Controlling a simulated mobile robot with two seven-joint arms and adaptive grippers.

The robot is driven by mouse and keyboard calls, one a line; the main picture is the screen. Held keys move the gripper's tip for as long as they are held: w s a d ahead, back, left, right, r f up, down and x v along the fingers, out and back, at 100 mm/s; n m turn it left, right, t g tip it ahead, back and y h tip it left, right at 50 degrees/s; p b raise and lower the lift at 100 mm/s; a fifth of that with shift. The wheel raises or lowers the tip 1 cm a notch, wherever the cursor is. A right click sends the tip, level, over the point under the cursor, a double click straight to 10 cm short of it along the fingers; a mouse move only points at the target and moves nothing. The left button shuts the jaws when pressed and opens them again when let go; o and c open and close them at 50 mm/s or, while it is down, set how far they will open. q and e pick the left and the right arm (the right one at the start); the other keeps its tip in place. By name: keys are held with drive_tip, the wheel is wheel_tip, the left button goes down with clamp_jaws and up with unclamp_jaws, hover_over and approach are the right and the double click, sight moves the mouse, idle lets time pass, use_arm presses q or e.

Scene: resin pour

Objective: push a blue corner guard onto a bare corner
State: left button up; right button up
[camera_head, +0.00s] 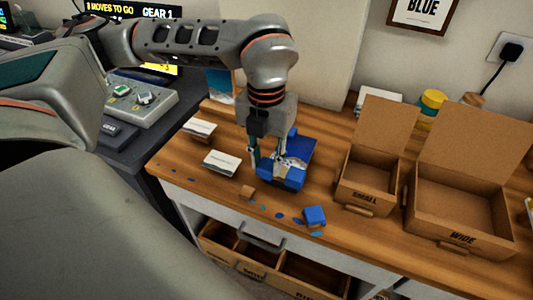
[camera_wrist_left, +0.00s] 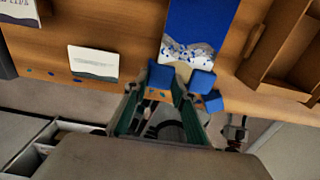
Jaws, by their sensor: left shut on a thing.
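My left gripper (camera_head: 267,176) points down at the board's near end and is shut on a blue corner guard (camera_wrist_left: 160,76). The held guard is at or beside the board's near left corner; I cannot tell whether it is seated. Another blue guard (camera_wrist_left: 202,82) is at the near right corner. A loose blue guard (camera_head: 315,216) lies on the table near the front edge. My right gripper is not in view.
Open cardboard boxes marked SMALL (camera_head: 364,197) and WIDE (camera_head: 463,212) stand to the right. White cards (camera_head: 221,163) lie to the left. An open drawer (camera_head: 262,264) is below.

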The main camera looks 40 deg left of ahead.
use_arm(q)
drive_tip(key=shift+w+d+f, duration=0.1)
drive_tip(key=shift+w+f, duration=0.05)
drive_tip(key=shift+w, duration=0.05)
idle(0.5)
drive_tip(key=o, duration=0.8)
drive_tip(key=shift+o, duration=0.2)
